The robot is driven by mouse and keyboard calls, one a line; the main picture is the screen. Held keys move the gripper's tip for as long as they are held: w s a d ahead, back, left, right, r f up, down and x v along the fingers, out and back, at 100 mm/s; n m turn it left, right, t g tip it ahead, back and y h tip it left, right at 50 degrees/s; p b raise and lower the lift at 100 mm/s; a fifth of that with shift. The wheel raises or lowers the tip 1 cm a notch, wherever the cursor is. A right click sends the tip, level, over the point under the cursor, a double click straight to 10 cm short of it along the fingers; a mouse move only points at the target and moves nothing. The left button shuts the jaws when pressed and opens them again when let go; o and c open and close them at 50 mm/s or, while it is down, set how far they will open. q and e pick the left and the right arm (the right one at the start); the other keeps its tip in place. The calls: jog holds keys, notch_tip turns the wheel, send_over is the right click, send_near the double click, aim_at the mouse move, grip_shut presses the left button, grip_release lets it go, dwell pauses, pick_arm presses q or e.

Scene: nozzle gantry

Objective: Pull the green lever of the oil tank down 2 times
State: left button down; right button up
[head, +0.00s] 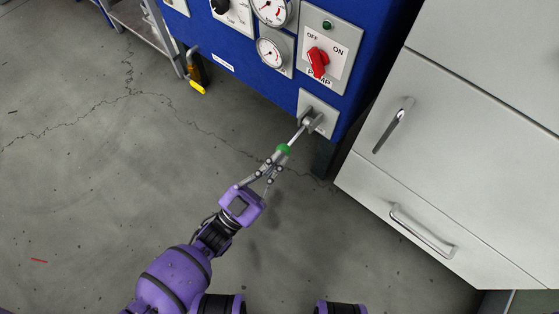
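The lever (297,134) is a thin metal rod with a green ball knob (284,149) at its end. It comes out of a pale plate at the lower edge of the blue oil tank (240,60) and points down and to the left in the head view. My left gripper (277,160) is at the knob, with its fingertips on either side of the knob's lower part. The fingers appear closed around it, though part of the contact is hidden. My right gripper is not in view.
White drawers (450,140) with metal handles stand close on the right. A metal shelf (145,25) is at upper left.

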pick_arm(q)
jog(key=f+v, duration=0.2)
jog(key=v, duration=0.7)
jog(key=shift+w+d+y, duration=0.2)
jog(key=shift+w+y, duration=0.1)
jog(key=shift+w, duration=0.05)
